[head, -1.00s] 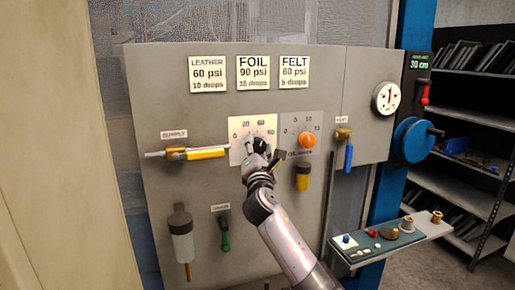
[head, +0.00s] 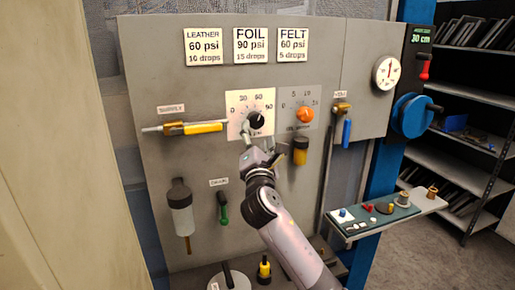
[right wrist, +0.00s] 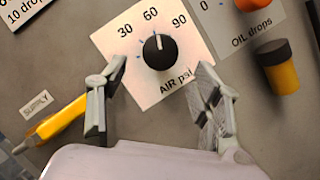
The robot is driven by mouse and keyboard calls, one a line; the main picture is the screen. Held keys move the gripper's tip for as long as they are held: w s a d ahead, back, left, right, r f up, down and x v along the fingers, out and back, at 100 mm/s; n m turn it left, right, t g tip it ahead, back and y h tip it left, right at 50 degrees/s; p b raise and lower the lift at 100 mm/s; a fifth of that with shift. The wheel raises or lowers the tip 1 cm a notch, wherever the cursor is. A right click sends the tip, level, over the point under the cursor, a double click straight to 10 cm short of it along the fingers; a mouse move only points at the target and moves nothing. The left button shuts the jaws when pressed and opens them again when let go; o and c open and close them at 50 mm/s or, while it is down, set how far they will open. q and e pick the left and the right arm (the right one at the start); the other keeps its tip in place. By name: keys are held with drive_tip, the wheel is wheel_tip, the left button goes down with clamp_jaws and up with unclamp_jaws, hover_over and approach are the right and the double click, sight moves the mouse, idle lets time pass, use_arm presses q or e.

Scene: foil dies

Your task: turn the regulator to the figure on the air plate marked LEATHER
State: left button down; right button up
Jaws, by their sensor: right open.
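The LEATHER plate (head: 205,47) reads 60 psi and 10 drops, at the upper left of the grey panel. The regulator is a black knob (head: 256,119) on the pale AIR psi dial plate (head: 236,104). In the right wrist view the knob (right wrist: 160,52) has a white mark pointing up, close to the 60. My right gripper (head: 262,150) is open and empty just below the knob in the head view. In the right wrist view its fingers (right wrist: 162,82) stand apart, one on each side below the knob, not touching it. My left gripper is not in view.
An orange OIL drops knob (head: 305,115) sits right of the regulator, with a yellow-and-black cylinder (head: 300,152) below. A yellow SUPPLY valve handle (head: 203,127) is at left. A gauge (head: 386,73) and blue wheel (head: 411,116) are at right. A shelf (head: 430,205) juts out lower right.

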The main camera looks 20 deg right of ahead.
drive_tip(key=v, duration=0.5)
drive_tip(key=shift+f, duration=0.1)
